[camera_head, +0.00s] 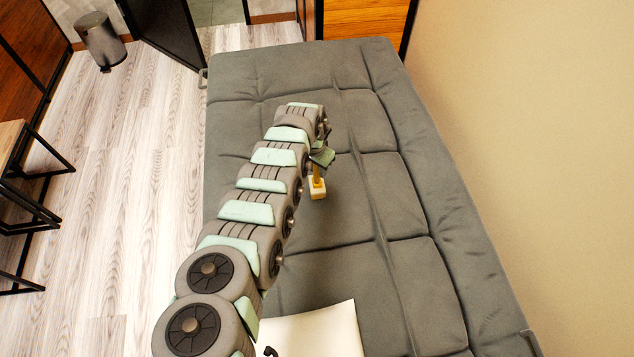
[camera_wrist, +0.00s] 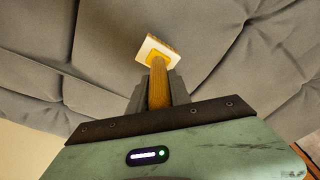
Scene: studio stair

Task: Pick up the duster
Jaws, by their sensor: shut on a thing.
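The duster has a yellow-brown handle and a pale, yellow-centred head. In the head view the duster (camera_head: 318,187) shows just right of my arm's end, over the grey cushioned sofa bed (camera_head: 300,75). My gripper (camera_head: 322,157) is at the top of its handle, with the head pointing down. In the wrist view my gripper (camera_wrist: 158,88) is shut on the handle of the duster (camera_wrist: 158,50), and the head sticks out beyond the fingertips. I cannot tell whether the head touches the cushion. The upper handle is hidden between the fingers.
A white sheet-like object (camera_head: 312,333) lies at the near end of the sofa bed. A beige wall (camera_head: 540,130) runs along the right. Open wood floor (camera_head: 120,200) lies on the left, with a grey bin (camera_head: 100,42) and a table (camera_head: 22,170).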

